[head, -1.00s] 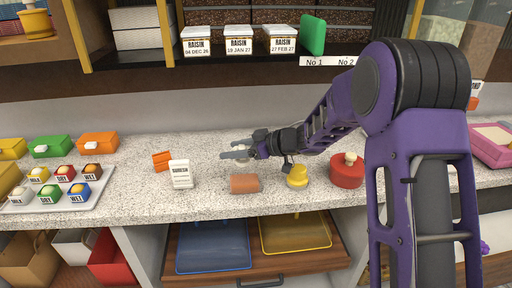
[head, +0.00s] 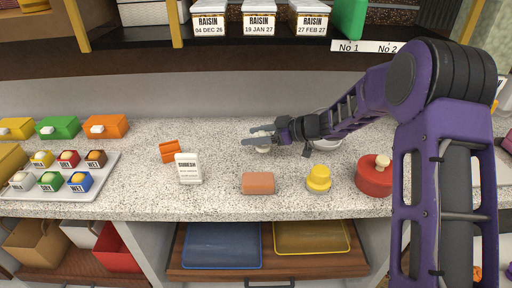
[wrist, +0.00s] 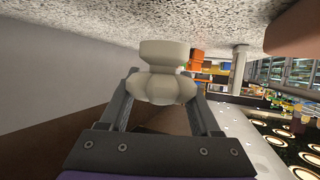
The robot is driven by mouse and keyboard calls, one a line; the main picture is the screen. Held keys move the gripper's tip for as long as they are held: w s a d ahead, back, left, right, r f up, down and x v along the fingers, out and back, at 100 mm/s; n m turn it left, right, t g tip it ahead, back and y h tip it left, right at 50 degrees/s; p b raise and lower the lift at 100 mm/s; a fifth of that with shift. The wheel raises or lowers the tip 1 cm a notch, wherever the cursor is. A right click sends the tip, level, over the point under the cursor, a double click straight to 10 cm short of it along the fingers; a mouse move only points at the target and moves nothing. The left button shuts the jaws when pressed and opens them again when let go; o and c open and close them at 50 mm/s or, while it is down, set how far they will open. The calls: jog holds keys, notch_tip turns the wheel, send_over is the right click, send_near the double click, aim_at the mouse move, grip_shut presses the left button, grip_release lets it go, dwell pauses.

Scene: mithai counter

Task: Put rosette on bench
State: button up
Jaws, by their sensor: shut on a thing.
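A cream, lobed piece with a round foot (wrist: 163,80), which looks like the rosette, sits between the fingers of my gripper (wrist: 163,100). My gripper is shut on it. In the head view my gripper (head: 262,138) is over the speckled bench (head: 225,135), behind a terracotta block, with the rosette (head: 263,149) just below the fingers. The wrist view is upside down, with the bench top across its upper edge. I cannot tell whether the rosette touches the bench.
A white dish (head: 326,143) is partly behind my arm. A sweets tray (head: 105,191) is left.

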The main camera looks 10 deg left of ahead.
aim_at(255, 156)
jog(key=shift+f+b, duration=0.3)
jog(key=shift+f, duration=1.45)
jog(key=shift+f, duration=0.1)
jog(key=o, duration=1.3)
jog(key=p+v, duration=0.1)
jog(key=v, duration=1.1)
jog(key=shift+a, duration=0.1)
